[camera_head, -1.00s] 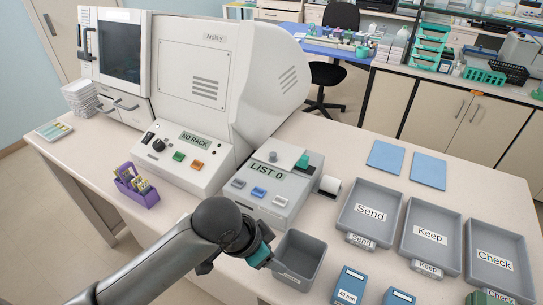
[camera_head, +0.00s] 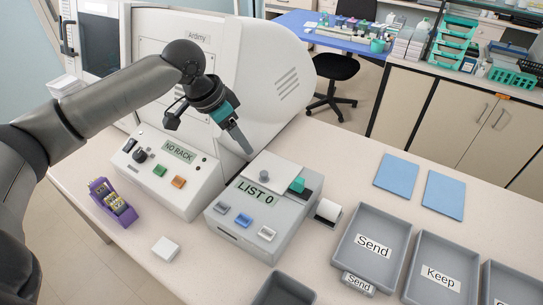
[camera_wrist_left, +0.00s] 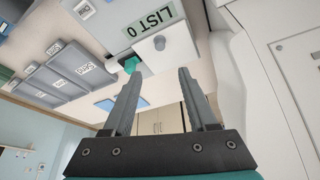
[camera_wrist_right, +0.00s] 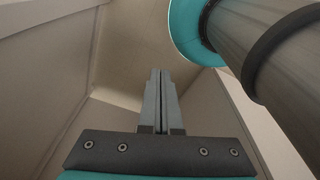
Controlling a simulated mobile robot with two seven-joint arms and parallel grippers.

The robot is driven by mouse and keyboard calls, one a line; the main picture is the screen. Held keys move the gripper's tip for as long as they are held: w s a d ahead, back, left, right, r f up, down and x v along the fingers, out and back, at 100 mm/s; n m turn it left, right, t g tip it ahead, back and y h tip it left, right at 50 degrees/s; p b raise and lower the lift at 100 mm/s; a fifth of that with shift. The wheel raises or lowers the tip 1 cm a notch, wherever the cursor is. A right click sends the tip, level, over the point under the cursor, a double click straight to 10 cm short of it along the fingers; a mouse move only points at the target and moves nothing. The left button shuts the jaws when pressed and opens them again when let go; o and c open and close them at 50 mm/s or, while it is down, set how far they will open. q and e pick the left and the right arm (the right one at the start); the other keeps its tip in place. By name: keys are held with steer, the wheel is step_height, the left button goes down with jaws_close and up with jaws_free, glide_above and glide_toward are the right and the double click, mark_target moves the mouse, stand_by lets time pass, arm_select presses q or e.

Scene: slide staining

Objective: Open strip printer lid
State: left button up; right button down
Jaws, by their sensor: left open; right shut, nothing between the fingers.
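The strip printer (camera_head: 215,237) is a grey box with a "LIST 0" display and several buttons on the bench. Its pale lid (camera_head: 280,172) lies flat on top and looks closed. A round grey knob (camera_head: 264,176) stands on the lid; it also shows in the left wrist view (camera_wrist_left: 160,43). My left gripper (camera_head: 246,150) is open and empty, pointing down just behind the lid's back-left edge, apart from the knob. In the left wrist view the fingers (camera_wrist_left: 158,78) are spread wide with nothing between them. My right gripper (camera_wrist_right: 161,74) is shut and empty, away from the printer.
The large white machine with a "NO RACK" panel (camera_head: 178,152) stands close left of the printer. Grey trays (camera_head: 345,225), a dark bin (camera_head: 283,290) and a white block (camera_head: 165,249) are nearby.

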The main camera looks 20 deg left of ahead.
arm_select(q)
glide_toward(264, 173)
steer(key=x, duration=0.7)
steer(key=shift+w+d+f, duration=0.15)
steer(key=shift+w+f, duration=0.1)
steer(key=shift+f, duration=0.45)
arm_select(e)
steer(key=shift+s+f, duration=0.1)
steer(key=shift+s, duration=1.3)
arm_select(q)
jaws_close()
arm_select(e)
steer(key=shift+s+g, duration=0.15)
steer(key=shift+g, duration=0.15)
steer(key=shift+d, duration=0.1)
